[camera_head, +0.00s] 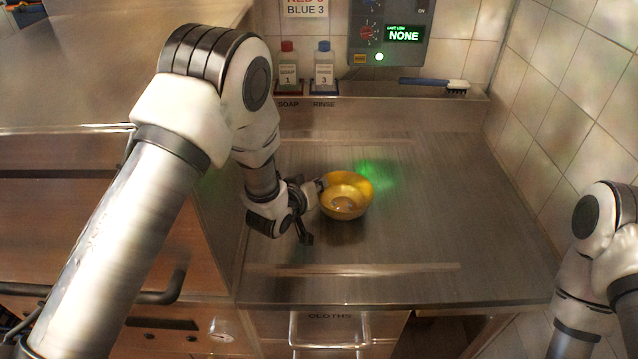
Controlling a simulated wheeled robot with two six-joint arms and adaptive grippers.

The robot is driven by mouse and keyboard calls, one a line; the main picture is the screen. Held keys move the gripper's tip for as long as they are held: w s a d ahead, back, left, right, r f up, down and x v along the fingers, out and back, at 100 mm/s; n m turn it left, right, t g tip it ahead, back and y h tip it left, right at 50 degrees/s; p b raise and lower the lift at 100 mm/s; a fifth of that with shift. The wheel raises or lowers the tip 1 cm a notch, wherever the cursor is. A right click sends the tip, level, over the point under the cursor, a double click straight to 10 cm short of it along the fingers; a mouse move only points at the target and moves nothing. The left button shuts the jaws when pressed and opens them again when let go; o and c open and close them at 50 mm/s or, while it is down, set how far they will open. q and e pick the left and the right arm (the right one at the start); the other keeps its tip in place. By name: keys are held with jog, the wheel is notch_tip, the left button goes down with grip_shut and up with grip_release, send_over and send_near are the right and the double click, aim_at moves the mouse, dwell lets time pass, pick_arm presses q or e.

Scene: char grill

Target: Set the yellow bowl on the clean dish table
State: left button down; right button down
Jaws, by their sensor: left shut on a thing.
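The yellow bowl (345,203) is upright at the middle of the metal table (430,215), on or just above its surface; I cannot tell which. My left gripper (316,188) comes in from the left and is shut on the bowl's left rim. One dark finger part hangs lower, beside the bowl. My right arm shows at the right edge, but its gripper is out of the picture.
A soap bottle (289,70) and a rinse bottle (323,68) stand on the back ledge, with a blue-handled brush (435,84). A control panel (388,35) reads NONE. A tiled wall (570,110) bounds the right side. The table right of the bowl is clear.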

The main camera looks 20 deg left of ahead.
pick_arm(q)
jog(key=shift+f, duration=0.15)
jog(key=shift+s+f, duration=0.1)
jog(key=c, duration=1.3)
grip_release()
jog(key=shift+r, duration=0.25)
jog(key=b+v, duration=0.2)
jog(key=v, duration=0.5)
jog(key=shift+f, duration=0.1)
jog(key=shift+s, duration=0.3)
jog(key=shift+w, duration=0.1)
